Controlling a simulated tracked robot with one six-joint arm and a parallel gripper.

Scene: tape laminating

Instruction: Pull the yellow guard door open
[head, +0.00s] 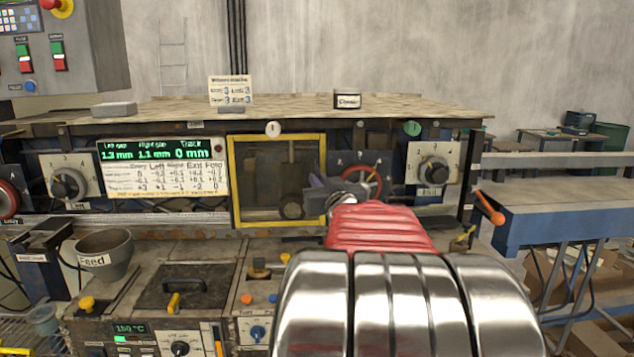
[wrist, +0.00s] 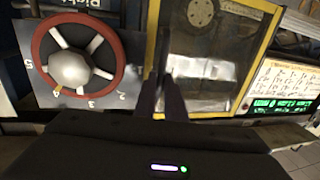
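The yellow guard door (head: 278,137) is a yellow frame around a dark see-through pane in the middle of the machine front. It looks closed, flush with the front. In the wrist view the door frame (wrist: 245,3) shows tilted. My gripper (head: 325,190) is at the door's right edge, partly hidden behind my red and silver arm. In the wrist view its two dark fingers (wrist: 163,80) point at the door's side edge, with a narrow gap between them. I cannot tell whether they touch or hold the edge or a handle there.
A red handwheel (wrist: 77,65) is close beside my fingers; it also shows in the head view (head: 368,180). A green display panel (head: 160,152) is left of the door. A dial (head: 433,165) and an orange-tipped lever (head: 488,208) are to the right. A Feed cup (head: 105,252) stands lower left.

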